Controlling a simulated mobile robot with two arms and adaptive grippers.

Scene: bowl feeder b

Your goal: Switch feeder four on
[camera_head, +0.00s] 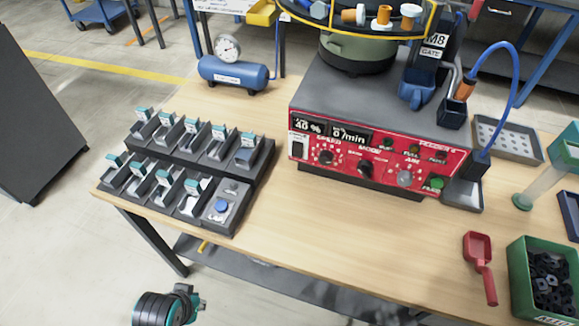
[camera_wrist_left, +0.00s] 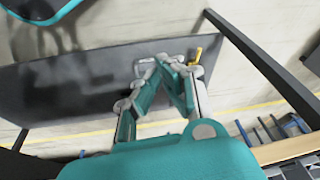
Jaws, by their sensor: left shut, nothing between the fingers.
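The feeder stands at the back of the table in the head view, a dark grey box with a red control panel (camera_head: 375,165). Its label at the upper right is too small to read surely. Two displays show 40 % and 0 /min. A pale rocker switch (camera_head: 298,148) sits at the panel's left end. Knobs and green buttons lie further right. My left gripper (camera_wrist_left: 178,62) is shut and empty in the left wrist view, pointing over the floor and a dark surface. In the head view, part of my left arm shows low at the left, apart from the feeder.
A tray block (camera_head: 232,208) with several compartments and a blue button stands left of the feeder. A blue air tank (camera_head: 233,73) is behind it. A red scoop (camera_head: 480,266) and a green bin (camera_head: 517,275) lie at the right. The table before the panel is clear.

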